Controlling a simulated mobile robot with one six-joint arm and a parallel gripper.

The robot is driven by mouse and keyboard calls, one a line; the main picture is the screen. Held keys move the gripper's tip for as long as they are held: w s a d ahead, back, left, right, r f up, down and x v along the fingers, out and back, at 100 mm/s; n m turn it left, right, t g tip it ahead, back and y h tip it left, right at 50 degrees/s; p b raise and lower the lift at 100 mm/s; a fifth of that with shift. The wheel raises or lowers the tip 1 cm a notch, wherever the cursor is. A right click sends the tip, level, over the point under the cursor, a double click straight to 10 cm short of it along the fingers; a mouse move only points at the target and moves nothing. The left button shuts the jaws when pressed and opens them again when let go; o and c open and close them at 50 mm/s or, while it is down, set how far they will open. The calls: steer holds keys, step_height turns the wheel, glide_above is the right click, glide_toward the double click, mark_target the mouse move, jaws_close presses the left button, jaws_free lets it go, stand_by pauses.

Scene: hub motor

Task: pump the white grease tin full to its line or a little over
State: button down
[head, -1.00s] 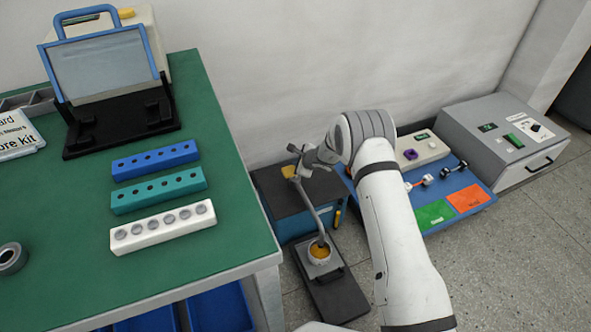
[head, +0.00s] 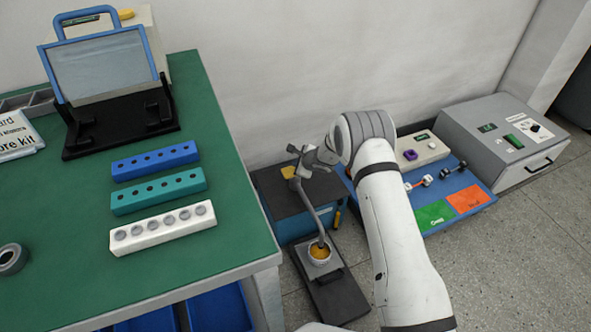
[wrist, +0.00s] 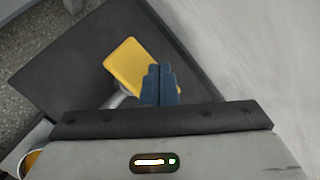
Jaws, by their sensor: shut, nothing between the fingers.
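The white grease tin (head: 320,255) stands on a dark tray at the foot of the pump box, with amber grease inside. Its fill line cannot be made out. A grey curved spout (head: 318,215) reaches down to the tin's mouth. The yellow pump pad (head: 289,172) is above the box's black top; it also shows in the wrist view (wrist: 134,64). My gripper (head: 304,152) is shut and empty. In the wrist view its blue fingertips (wrist: 160,72) overlap the pad's right edge; whether they touch it, I cannot tell. The tin's rim (wrist: 32,161) peeks in at the lower left there.
The dark tray (head: 348,302) lies on the floor beside the green workbench (head: 70,240). Right of my arm are a blue mat (head: 478,176) with green and orange squares and a grey box (head: 515,145). A wall rises behind the pump box (head: 290,220).

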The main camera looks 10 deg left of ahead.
steer(key=shift+f+b, duration=0.15)
steer(key=shift+b, duration=0.15)
stand_by(0.5)
steer(key=shift+f+b, duration=0.3)
steer(key=shift+b, duration=0.3)
steer(key=shift+f+b, duration=0.2)
steer(key=shift+b, duration=0.1)
stand_by(0.4)
steer(key=shift+s+f+b, duration=0.1)
steer(key=shift+f+b, duration=1.3)
steer(key=shift+b, duration=0.35)
stand_by(1.2)
steer(key=shift+r, duration=0.1)
steer(key=shift+r+p, duration=0.8)
steer(key=shift+r, duration=1.15)
steer(key=shift+r, duration=0.1)
steer(key=shift+r+p, duration=1.4)
steer(key=shift+r, duration=1.05)
